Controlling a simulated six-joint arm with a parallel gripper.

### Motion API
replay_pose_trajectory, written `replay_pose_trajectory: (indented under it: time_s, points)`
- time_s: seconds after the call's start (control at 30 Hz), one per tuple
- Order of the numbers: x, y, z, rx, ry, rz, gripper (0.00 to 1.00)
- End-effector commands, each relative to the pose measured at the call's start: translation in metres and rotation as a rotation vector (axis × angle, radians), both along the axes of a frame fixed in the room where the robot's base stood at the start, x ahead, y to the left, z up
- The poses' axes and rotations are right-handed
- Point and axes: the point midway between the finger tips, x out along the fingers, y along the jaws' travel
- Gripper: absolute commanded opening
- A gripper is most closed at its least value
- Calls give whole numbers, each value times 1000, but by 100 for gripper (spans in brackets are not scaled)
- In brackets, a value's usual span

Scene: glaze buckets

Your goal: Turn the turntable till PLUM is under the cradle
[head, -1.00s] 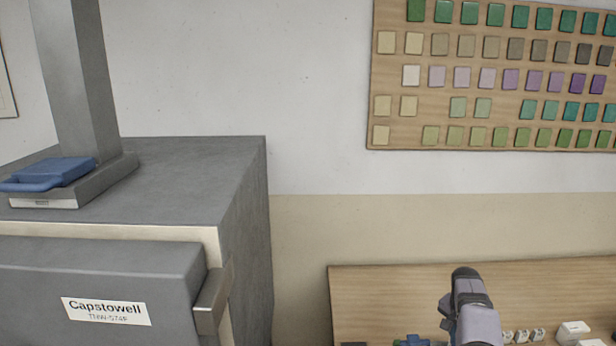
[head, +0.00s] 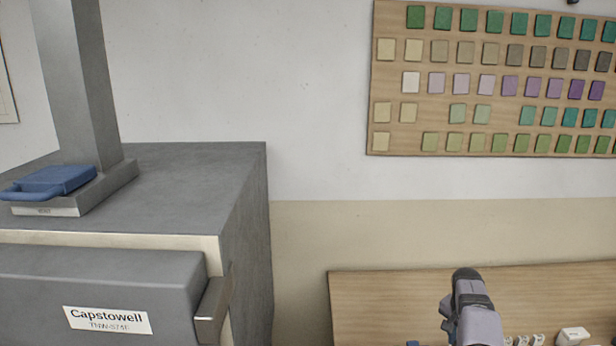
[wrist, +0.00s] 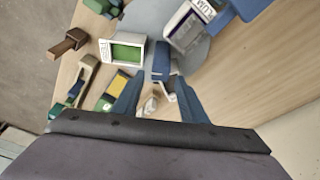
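In the wrist view my gripper (wrist: 157,82) is open, with its two blue fingers apart. A blue upright piece (wrist: 160,60) stands just beyond the fingertips; I cannot tell whether they touch it. A grey round surface, probably the turntable (wrist: 150,14), lies behind it. A blue part (wrist: 243,8) at the top edge may belong to the cradle.
Brown, tan, yellow and green items lie on the wooden bench (wrist: 264,70) at the left of the wrist view. The head view shows a grey kiln-like cabinet (head: 130,270), a blue-handled item (head: 55,183) on it, and a wall board of colour tiles (head: 384,100).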

Motion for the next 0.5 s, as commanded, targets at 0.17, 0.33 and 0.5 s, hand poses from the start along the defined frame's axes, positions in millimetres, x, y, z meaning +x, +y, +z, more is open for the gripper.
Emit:
replay_pose_trajectory:
  time_s: [0.17,0.33,0.5]
  points:
    - [0,0,25,0,0,0,39]
    - [0,0,42,0,0,0,39]
    - [0,0,51,1,1,0,39]
